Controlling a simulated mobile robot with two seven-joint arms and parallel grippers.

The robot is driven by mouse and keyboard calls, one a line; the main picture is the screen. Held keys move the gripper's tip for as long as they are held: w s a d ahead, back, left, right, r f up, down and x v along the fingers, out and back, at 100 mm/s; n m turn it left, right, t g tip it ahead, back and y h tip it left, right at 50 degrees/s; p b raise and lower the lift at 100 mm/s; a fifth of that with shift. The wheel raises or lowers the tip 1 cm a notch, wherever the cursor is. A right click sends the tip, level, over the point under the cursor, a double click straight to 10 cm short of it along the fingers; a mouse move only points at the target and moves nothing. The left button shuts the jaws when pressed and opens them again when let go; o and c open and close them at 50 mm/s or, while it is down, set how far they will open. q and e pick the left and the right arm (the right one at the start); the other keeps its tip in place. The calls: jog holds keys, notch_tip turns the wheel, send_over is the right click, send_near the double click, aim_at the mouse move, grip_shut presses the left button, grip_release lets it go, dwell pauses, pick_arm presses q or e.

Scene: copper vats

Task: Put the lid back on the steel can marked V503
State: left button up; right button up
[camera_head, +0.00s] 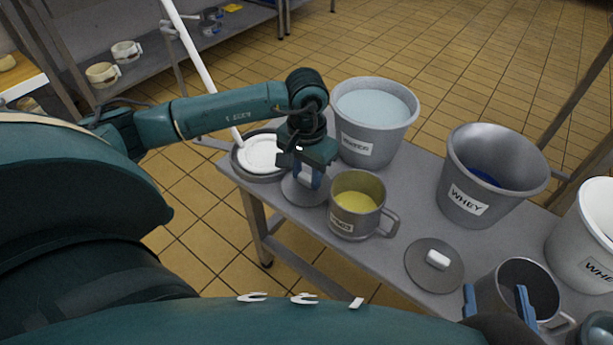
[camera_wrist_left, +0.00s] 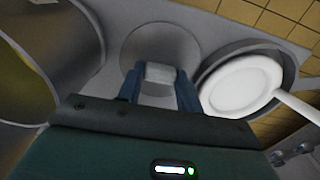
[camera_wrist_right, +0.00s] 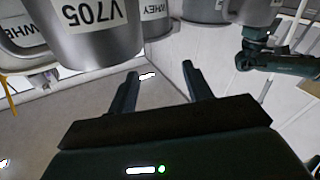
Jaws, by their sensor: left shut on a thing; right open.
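A steel can with a handle and yellow contents (camera_head: 345,222) stands open on the grey table; its label is too small to read. My left gripper (camera_head: 308,178) is just left of it, shut on the white knob (camera_wrist_left: 160,72) of a round grey lid (camera_wrist_left: 150,42). That lid also shows below the gripper in the head view (camera_head: 297,194); I cannot tell whether it touches the table. A second lid (camera_head: 425,275) with a white knob lies on the table. My right gripper (camera_head: 497,302) is open beside a dark-filled can (camera_head: 500,285). The right wrist view shows a can marked V705 (camera_wrist_right: 100,45).
A bucket of pale liquid (camera_head: 352,128) stands behind the yellow-filled can. A grey WHEY bucket (camera_head: 465,180) and a white one (camera_head: 590,235) stand to the right. A dark pan with a white long-handled disc (camera_head: 262,152) is left of my left gripper.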

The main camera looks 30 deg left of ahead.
aim_at(309, 177)
pick_arm(q)
notch_tip(309, 177, up, 10)
jog(key=p, duration=0.4)
pick_arm(e)
jog(key=shift+w+d+r+m+g+h, duration=0.1)
jog(key=shift+d+r+m+g+h, duration=0.25)
jog(key=shift+d+m+g+h, duration=0.3)
pick_arm(q)
jog(key=s+d+r+p, duration=0.2)
jog(key=d+r+p, duration=0.5)
jog(key=d+p, duration=0.7)
notch_tip(309, 177, down, 7)
jog(key=a+b, duration=0.2)
pick_arm(e)
notch_tip(309, 177, up, 6)
jog(key=s+d+m+g+h, duration=0.2)
jog(key=m, duration=0.2)
jog(key=shift+d, duration=0.2)
jog(key=shift+s+g, duration=0.2)
jog(key=shift+g, duration=0.05)
pick_arm(q)
jog(key=shift+b, duration=0.45)
pick_arm(e)
jog(key=shift+w+f, duration=0.1)
jog(key=shift+w, duration=0.05)
